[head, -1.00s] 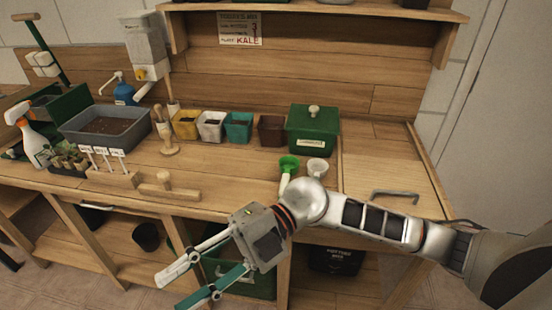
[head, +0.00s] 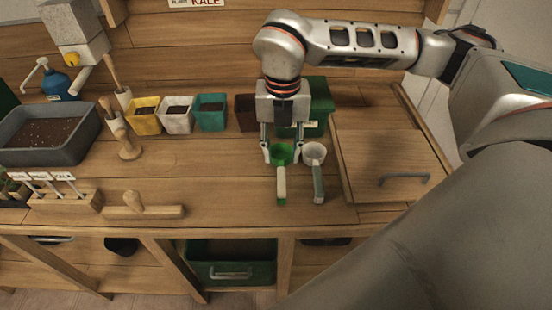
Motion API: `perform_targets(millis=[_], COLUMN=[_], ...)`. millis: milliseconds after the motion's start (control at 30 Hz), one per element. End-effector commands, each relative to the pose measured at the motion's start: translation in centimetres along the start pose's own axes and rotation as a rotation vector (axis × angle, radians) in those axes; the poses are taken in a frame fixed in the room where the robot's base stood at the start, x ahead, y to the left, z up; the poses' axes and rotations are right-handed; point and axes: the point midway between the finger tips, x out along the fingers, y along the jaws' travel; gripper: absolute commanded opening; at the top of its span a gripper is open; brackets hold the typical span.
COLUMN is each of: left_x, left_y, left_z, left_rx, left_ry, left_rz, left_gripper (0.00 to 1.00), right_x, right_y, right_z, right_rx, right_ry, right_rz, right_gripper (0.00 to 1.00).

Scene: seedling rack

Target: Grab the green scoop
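The green scoop (head: 281,155) lies on the bench top, its green cup toward the back and its pale handle toward the front edge. My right gripper (head: 282,153) points down at the scoop's cup from behind. Its two fingers are wide apart, one on each side of the cup. I cannot tell whether either fingertip touches it. My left gripper is not in view.
A white scoop (head: 314,155) lies close to the right of the green one. A green box (head: 316,107) stands behind my gripper, with coloured pots and a grey soil tray (head: 82,148) to the left. Bench between is clear.

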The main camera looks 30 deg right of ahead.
Motion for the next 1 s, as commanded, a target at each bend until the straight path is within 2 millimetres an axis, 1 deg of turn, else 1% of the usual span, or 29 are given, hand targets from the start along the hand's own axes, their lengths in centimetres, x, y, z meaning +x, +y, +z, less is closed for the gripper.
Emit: perform_targets(millis=[100, 267, 500, 633, 833, 867, 900, 967, 1000], left_x=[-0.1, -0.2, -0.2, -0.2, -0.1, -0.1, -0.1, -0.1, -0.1], left_y=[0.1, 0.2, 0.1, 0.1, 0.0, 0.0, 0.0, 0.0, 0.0], left_z=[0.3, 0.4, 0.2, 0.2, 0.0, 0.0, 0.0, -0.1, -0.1], left_rx=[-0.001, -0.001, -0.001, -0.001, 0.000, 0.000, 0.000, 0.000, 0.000], left_ry=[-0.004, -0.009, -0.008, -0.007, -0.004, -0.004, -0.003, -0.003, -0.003], left_rz=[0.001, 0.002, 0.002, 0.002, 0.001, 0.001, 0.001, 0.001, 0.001], left_gripper=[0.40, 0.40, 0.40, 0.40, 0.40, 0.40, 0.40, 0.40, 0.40], right_x=[1.4, 3.0, 6.3, 7.0, 7.1, 7.1, 7.1, 7.0, 7.0], right_y=[0.0, 0.0, 0.0, 0.1, 0.1, 0.1, 0.1, 0.1, 0.1], right_z=[-0.1, -0.2, -0.3, -0.3, -0.3, -0.3, -0.3, -0.3, -0.3], right_rx=[-0.001, -0.003, -0.002, -0.004, -0.004, -0.004, -0.004, -0.004, -0.004], right_ry=[0.005, 0.005, 0.006, 0.004, 0.004, 0.004, 0.004, 0.004, 0.004], right_rz=[-0.002, -0.001, -0.001, 0.002, 0.002, 0.002, 0.002, 0.002, 0.002], right_gripper=[0.35, 0.35, 0.35, 0.35, 0.35, 0.30, 0.19, 0.04, 0.00])
